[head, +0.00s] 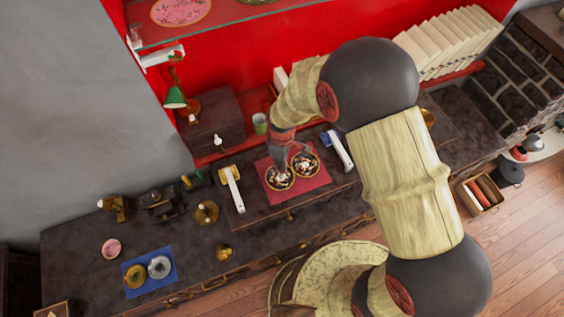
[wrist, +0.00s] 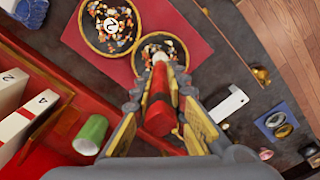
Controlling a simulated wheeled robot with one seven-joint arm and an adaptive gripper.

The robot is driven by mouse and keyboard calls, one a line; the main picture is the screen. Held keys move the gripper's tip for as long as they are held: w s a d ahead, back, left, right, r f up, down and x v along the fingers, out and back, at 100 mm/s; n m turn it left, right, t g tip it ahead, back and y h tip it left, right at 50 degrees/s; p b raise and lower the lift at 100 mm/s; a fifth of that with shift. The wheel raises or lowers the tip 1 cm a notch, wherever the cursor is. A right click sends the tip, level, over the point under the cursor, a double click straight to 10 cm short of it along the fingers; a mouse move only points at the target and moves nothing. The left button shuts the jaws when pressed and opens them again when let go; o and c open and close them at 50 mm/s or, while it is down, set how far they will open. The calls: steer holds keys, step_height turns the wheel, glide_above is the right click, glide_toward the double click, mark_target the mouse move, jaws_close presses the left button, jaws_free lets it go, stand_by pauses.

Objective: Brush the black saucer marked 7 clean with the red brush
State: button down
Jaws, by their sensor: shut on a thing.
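My gripper (wrist: 162,98) is shut on the red brush (wrist: 158,118), which has a pale tip. The tip reaches over the near edge of one dark, gold-rimmed saucer (wrist: 176,42); I cannot tell whether it touches. This saucer holds scattered coloured crumbs, and its mark is not readable. A second such saucer (wrist: 92,37) beside it also holds crumbs around a white numbered disc that looks like a 2. In the head view the two saucers, left (head: 270,184) and right (head: 317,168), sit on a red mat (head: 312,186), with my gripper (head: 288,157) above the left one.
A blue-and-white tool (head: 340,150) lies right of the mat and a white-and-gold one (head: 232,187) left of it. A green cup (head: 260,123) stands behind. A blue mat (head: 133,287) holds gold and silver dishes. Books (head: 440,45) line the back right.

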steer(key=shift+f+b, duration=0.75)
steer(key=shift+f, duration=0.3)
stand_by(0.4)
steer(key=shift+w, duration=0.1)
